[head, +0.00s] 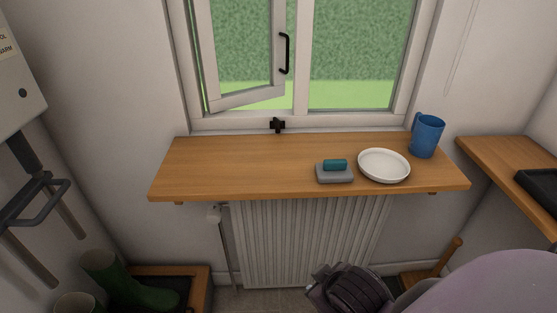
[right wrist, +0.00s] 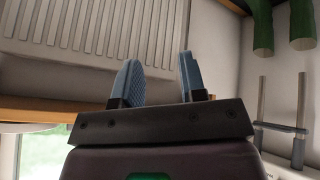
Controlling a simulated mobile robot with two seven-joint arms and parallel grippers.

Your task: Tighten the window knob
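The window knob (head: 277,125) is a small black cross-shaped knob at the bottom of the white window frame, just behind the wooden shelf. The left window sash (head: 245,99) stands ajar and has a black handle (head: 285,54). My right gripper shows in the right wrist view (right wrist: 160,78), open and empty, its two blue-grey fingers apart, with the radiator beyond. It is well away from the knob, low in front of the shelf. In the head view, part of my right arm shows at the bottom; its fingertips cannot be made out. My left gripper is in neither view.
The wooden shelf (head: 225,165) holds a grey dish (head: 334,177) with a teal block (head: 335,165), a white plate (head: 384,165) and a blue mug (head: 427,135). Its left half is clear. Below is a radiator (head: 300,240). A wall rack (head: 35,215) and green boots (head: 135,285) stand left.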

